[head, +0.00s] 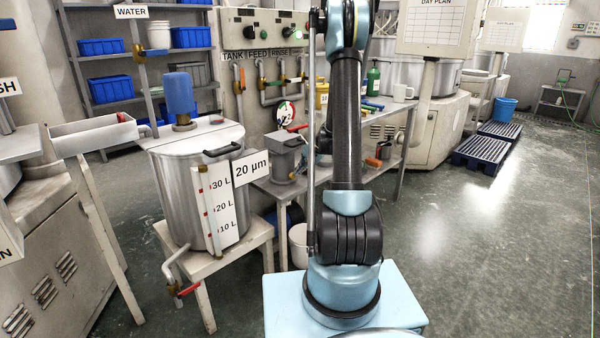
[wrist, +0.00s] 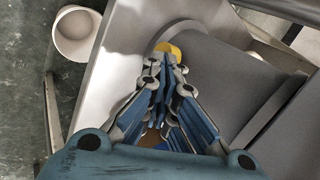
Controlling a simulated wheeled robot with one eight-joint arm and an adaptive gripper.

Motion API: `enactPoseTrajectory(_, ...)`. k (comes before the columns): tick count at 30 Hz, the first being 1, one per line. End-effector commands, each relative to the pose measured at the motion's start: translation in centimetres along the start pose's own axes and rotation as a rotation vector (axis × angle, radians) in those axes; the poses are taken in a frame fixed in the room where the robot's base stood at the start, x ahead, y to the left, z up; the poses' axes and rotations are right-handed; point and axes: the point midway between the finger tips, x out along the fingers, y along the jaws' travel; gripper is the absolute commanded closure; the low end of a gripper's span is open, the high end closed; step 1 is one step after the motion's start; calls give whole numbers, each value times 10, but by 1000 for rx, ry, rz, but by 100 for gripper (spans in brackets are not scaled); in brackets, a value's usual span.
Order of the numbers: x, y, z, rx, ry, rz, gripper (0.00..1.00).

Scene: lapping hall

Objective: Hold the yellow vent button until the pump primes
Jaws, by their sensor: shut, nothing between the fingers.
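The yellow vent button (wrist: 168,49) shows in the wrist view as a round yellow piece on a grey cylindrical housing (wrist: 185,33). My gripper (wrist: 163,62) is shut and empty. Its fingertips lie over the near part of the button and hide some of it. I cannot tell whether they touch or press it. In the head view my arm covers the middle of the picture, and neither my gripper nor the button can be made out. A grey pump-like unit (head: 286,158) stands on the low bench left of my arm.
A steel tank (head: 175,185) with a level scale (head: 215,205) stands on a stool at left. A valve panel (head: 262,45) is behind. A pale bucket (wrist: 75,32) is on the floor in the wrist view. The floor at right is clear; blue pallets (head: 480,152) lie beyond.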

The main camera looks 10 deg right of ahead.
Motion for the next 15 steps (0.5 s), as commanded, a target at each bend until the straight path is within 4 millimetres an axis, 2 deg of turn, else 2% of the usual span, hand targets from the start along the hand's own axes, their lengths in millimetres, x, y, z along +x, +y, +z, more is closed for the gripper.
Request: enactPoseTrajectory(15, 12, -3, -4, 0, -10, -1, 100)
